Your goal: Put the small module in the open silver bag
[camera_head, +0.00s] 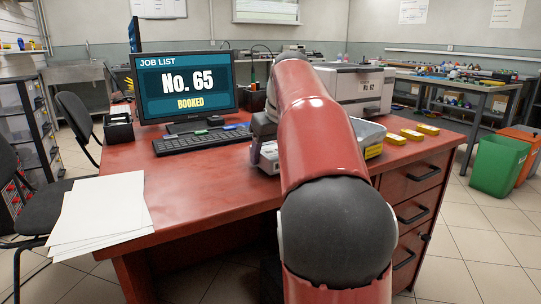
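My red arm reaches over the red desk and covers its middle. I cannot make out the small module. A silver, shallow tray-like thing (371,134) shows partly to the right of the arm. I cannot tell whether it is the open silver bag or a tray.
Black chairs stand at the left. Green (498,165) and orange bins stand at the right.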

